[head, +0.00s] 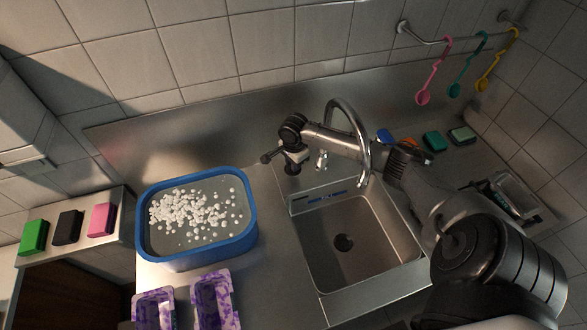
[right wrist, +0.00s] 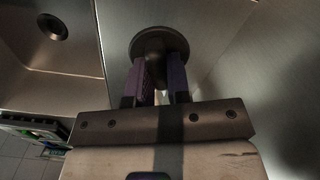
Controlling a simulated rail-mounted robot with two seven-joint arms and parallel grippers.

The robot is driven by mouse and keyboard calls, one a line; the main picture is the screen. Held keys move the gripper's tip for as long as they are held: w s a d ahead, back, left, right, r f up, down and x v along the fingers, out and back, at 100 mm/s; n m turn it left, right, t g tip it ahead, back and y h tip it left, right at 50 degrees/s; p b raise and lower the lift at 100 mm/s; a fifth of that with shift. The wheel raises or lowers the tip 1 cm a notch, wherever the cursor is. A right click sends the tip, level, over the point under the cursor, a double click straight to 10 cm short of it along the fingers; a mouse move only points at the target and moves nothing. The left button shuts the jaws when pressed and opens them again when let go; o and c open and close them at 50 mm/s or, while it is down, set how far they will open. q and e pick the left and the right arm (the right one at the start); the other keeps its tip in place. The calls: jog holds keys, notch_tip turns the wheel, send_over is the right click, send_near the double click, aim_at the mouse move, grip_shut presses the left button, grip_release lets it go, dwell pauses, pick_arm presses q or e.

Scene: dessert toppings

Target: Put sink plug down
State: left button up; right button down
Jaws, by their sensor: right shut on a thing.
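My right gripper (head: 294,158) is shut on a dark sink plug (head: 291,169) over the steel counter, left of the sink's back left corner. In the right wrist view the plug (right wrist: 158,42) shows as a dark round disc, with the gripper's two purple-grey fingers (right wrist: 160,80) closed on its narrower part. I cannot tell whether the plug touches the counter. The sink basin (head: 318,217) is empty and its drain hole (head: 343,242) is uncovered. The drain also shows in the right wrist view (right wrist: 52,27). My left gripper is out of view.
A blue tub (head: 200,255) with water and white foam bits stands left of the sink. Two purple-stained trays (head: 215,300) sit in front of it. The curved faucet (head: 362,130) rises beside my right arm. Sponges (head: 432,141) lie at the back right. Counter between tub and sink is clear.

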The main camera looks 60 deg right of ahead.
notch_tip(320, 180, down, 3)
jog(key=shift+r, duration=0.15)
jog(key=c, duration=1.1)
grip_release()
notch_tip(320, 180, up, 6)
jog(key=shift+r+p, duration=0.15)
jog(key=shift+p, duration=0.2)
jog(key=shift+r, duration=0.65)
